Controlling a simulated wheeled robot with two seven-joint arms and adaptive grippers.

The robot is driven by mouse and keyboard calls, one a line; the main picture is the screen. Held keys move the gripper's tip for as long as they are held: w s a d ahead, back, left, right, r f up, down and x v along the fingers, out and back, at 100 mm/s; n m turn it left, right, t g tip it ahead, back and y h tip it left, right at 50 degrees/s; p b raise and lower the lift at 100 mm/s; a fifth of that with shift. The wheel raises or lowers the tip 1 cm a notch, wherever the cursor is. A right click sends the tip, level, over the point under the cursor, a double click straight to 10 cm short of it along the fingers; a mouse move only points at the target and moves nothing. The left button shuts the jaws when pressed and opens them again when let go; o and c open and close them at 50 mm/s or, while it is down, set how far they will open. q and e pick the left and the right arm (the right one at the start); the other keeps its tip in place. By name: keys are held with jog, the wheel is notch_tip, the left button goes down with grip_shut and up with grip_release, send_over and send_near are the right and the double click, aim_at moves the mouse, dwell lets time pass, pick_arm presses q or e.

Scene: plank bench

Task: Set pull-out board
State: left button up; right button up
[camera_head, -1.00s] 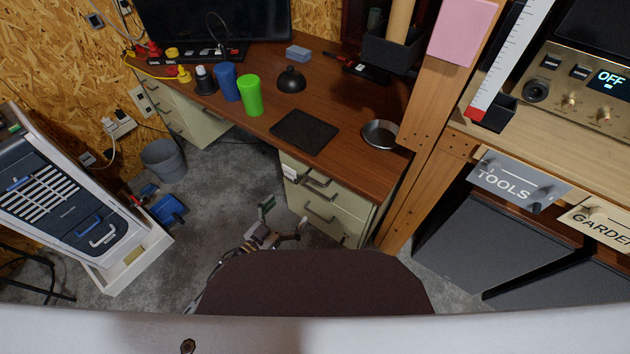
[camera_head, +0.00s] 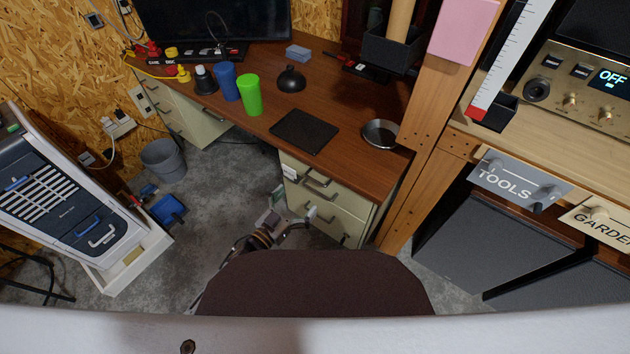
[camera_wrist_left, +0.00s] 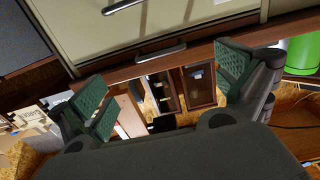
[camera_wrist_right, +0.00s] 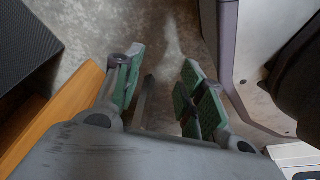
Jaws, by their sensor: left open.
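The desk (camera_head: 345,165) has a cream drawer unit (camera_head: 330,222) below its right half. The pull-out board is not clearly told apart; a thin strip with a metal handle (camera_head: 318,181) lies just under the desktop, above the drawers. That handle shows in the left wrist view (camera_wrist_left: 162,54), beside the brown desk edge. My left gripper (camera_head: 294,205) is in front of the drawer unit, open and empty. Its green-padded fingers (camera_wrist_left: 163,88) are spread apart, with the handle beyond them. My right gripper (camera_wrist_right: 163,80) is open and empty above the concrete floor; it is hidden in the head view.
A black mat (camera_head: 304,131), metal bowl (camera_head: 380,134), green cup (camera_head: 249,95) and blue cup (camera_head: 228,82) are on the desk. A wooden post (camera_head: 420,150) stands right of it. Floor is free left of the drawers.

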aim_at(315, 181)
pick_arm(q)
jog(key=shift+b+x, duration=0.45)
jog(key=shift+x, duration=4.2)
pick_arm(e)
jog(key=shift+w+a+r, duration=0.4)
jog(key=shift+w+r, duration=0.05)
jog(key=shift+r, duration=0.15)
jog(key=shift+w+a+r, duration=0.4)
jog(key=shift+r, duration=0.2)
jog(key=shift+s, duration=0.2)
pick_arm(q)
jog(key=c, duration=1.6)
jog(key=shift+r, duration=0.1)
jog(key=shift+c, duration=0.2)
pick_arm(e)
jog(key=shift+w+d, duration=0.1)
jog(key=shift+d, duration=0.05)
